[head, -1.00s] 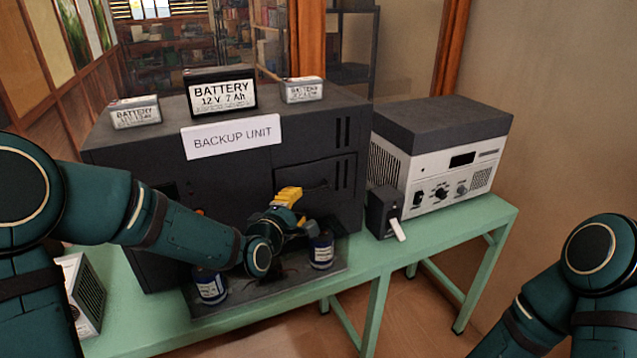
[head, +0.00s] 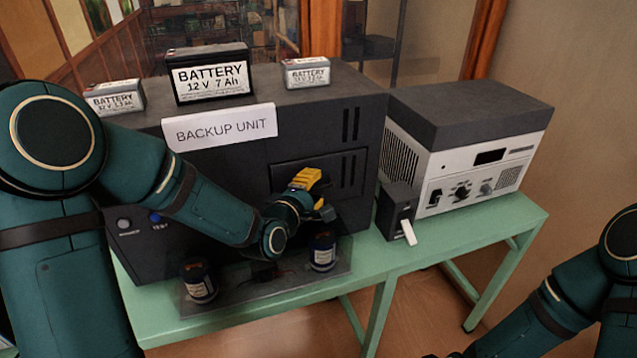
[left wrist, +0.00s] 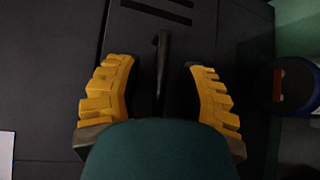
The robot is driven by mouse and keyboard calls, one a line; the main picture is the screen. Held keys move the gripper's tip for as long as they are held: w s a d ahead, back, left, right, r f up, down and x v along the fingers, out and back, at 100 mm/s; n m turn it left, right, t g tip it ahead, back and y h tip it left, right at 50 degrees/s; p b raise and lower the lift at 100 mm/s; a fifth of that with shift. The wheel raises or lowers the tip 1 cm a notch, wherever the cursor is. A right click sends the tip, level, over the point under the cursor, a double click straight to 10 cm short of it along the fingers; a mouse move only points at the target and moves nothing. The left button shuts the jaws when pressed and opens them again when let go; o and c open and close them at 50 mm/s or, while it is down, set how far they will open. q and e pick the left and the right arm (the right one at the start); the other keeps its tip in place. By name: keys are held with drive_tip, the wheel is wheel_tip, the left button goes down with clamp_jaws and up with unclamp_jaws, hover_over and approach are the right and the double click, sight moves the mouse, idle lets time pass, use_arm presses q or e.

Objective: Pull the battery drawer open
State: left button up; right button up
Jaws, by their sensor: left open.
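The black backup unit (head: 240,150) stands on the green table. The battery drawer (head: 345,165) is the dark panel on the right of its front, and it looks shut. My left gripper (head: 308,180) is in front of the drawer, its yellow fingers open. In the left wrist view the drawer's dark bar handle (left wrist: 161,70) lies between the two spread fingers (left wrist: 160,85), with a gap on each side. In the head view the gripper hides most of the handle. My right arm shows at the lower right, but its gripper is out of view.
Batteries, including a large black one (head: 208,75), stand on the unit behind a BACKUP UNIT sign (head: 220,127). Two dark jars (head: 199,281) (head: 322,250) stand on a mat below the drawer. A small black box (head: 397,210) and a grey-white device (head: 465,150) stand to the right.

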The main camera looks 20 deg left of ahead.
use_arm(q)
drive_tip(key=shift+o, duration=0.2)
drive_tip(key=shift+s, duration=0.1)
clamp_jaws()
use_arm(e)
drive_tip(key=shift+s, duration=0.1)
